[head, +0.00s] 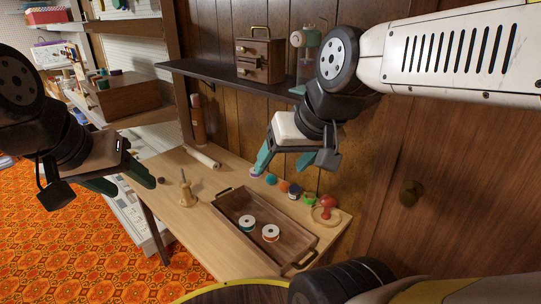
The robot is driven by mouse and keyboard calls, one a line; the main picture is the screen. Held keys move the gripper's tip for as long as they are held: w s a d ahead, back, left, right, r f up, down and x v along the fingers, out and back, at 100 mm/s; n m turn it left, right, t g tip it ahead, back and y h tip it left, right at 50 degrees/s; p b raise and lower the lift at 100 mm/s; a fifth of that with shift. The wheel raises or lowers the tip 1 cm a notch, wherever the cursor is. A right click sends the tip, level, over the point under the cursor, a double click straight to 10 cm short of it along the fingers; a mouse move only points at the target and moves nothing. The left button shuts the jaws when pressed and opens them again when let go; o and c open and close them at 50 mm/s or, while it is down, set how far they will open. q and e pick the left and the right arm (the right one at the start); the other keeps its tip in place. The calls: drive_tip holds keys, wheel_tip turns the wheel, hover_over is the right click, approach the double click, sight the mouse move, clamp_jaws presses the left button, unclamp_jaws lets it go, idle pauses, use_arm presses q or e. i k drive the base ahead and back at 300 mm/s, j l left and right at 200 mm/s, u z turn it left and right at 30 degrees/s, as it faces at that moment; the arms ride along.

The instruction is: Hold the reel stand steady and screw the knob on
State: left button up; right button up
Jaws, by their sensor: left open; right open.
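A small tan wooden stand with an upright spindle (186,190), which looks like the reel stand, stands upright on the light wooden table (222,178), left of the tray. A small dark round piece (161,180), possibly the knob, lies near the table's left edge. My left gripper (122,178) is open and empty at the left, its fingertips just left of the dark piece and apart from the stand. My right gripper (296,166) is open and empty above the back of the table, over the row of thread spools, away from the stand.
A dark wooden tray (228,202) with handles holds two thread reels (270,232). Several coloured spools (283,187) and a red-topped piece (326,204) line the back edge. A pale roll (203,157) lies behind the stand. A dark wall shelf (217,74) is above.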

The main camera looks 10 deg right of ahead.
sight(188, 201)
drive_tip(key=u, duration=0.5)
drive_tip(key=j, duration=0.55)
drive_tip(key=i+j+z, duration=0.1)
drive_tip(key=j, duration=0.3)
drive_tip(key=i+j, duration=0.15)
drive_tip(key=j, duration=0.25)
drive_tip(key=i+j+z, duration=0.15)
drive_tip(key=j, duration=0.25)
drive_tip(key=i+j+z, duration=0.1)
drive_tip(key=i, duration=0.25)
drive_tip(key=i+j, duration=0.2)
drive_tip(key=i, duration=0.15)
drive_tip(key=i+l+z, duration=0.15)
drive_tip(key=i+l, duration=0.3)
